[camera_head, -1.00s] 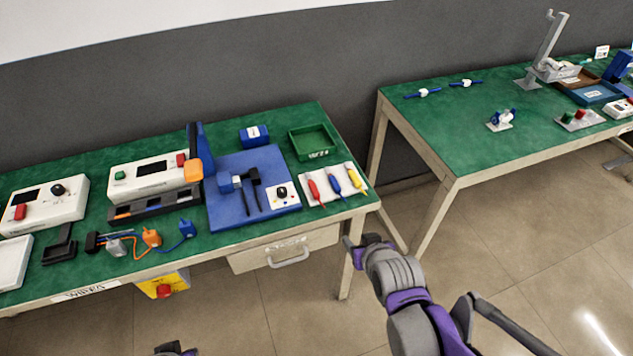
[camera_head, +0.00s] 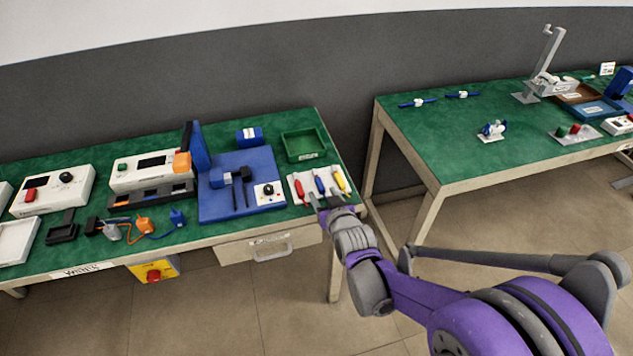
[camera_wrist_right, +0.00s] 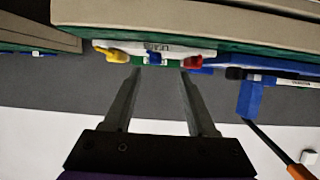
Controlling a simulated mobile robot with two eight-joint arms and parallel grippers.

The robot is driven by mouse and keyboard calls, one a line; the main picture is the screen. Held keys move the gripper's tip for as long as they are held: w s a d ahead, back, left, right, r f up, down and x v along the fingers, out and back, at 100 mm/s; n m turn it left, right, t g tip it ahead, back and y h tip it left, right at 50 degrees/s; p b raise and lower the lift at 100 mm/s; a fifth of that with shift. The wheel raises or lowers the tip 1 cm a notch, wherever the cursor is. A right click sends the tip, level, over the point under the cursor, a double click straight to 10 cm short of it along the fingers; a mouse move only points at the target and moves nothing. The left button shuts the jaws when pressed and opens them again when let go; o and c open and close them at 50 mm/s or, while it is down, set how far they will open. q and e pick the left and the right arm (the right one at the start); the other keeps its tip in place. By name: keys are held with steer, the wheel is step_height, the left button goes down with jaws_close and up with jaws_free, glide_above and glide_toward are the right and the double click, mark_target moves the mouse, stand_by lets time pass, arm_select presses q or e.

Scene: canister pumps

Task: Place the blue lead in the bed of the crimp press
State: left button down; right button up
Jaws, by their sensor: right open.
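The blue lead (camera_head: 320,186) lies in a white holder (camera_head: 296,196), between a red lead (camera_head: 299,189) and a yellow lead (camera_head: 340,181). My right gripper (camera_head: 323,201) is open and empty at the holder's front edge, close to the blue lead. In the right wrist view its two fingers (camera_wrist_right: 160,73) point at the holder (camera_wrist_right: 205,44), which appears upside down. What looks like the crimp press (camera_head: 240,206) is a blue-based unit left of the holder, with a blue upright, black parts and a white knob panel. My left gripper is out of view.
White instrument boxes (camera_head: 150,171) and plugs on cables (camera_head: 145,226) lie farther left. A gap separates this bench from the right-hand green bench (camera_head: 455,130).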

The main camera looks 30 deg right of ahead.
mark_target(320, 183)
steer(key=x, duration=0.5)
steer(key=shift+w+d+r, duration=0.1)
steer(key=shift+w+d, duration=0.25)
steer(key=shift+d, duration=0.15)
jaws_close()
